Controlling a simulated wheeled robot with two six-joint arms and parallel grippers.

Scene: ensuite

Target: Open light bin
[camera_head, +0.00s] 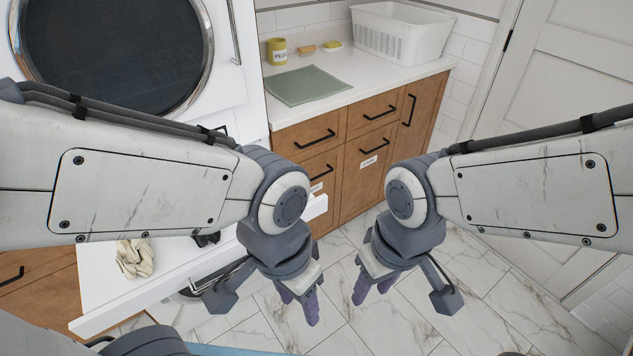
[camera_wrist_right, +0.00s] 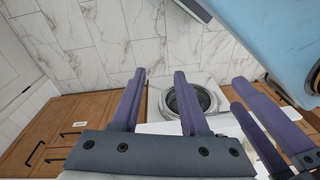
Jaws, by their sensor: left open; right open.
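Two wooden cabinet fronts carry small white labels: one front (camera_head: 362,180) with its label (camera_head: 369,161), and one to its left, partly hidden by my left arm, with its label (camera_head: 316,187). The writing is too small to read, so I cannot tell which is the light bin. Both fronts look closed. My left gripper (camera_head: 300,305) is open and empty above the floor, in front of the cabinets. My right gripper (camera_head: 371,289) is open and empty beside it. In the right wrist view, the right fingers (camera_wrist_right: 160,80) are spread, with my left gripper (camera_wrist_right: 240,97) at the right.
A white pull-out shelf (camera_head: 100,290) extends at left, holding a crumpled cream cloth (camera_head: 134,258). A round-doored machine (camera_head: 110,50) stands above it. The counter (camera_head: 345,92) holds a green towel (camera_head: 305,85), yellow cup (camera_head: 277,52) and white basket (camera_head: 400,35). Marble floor (camera_head: 480,310) is clear at right.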

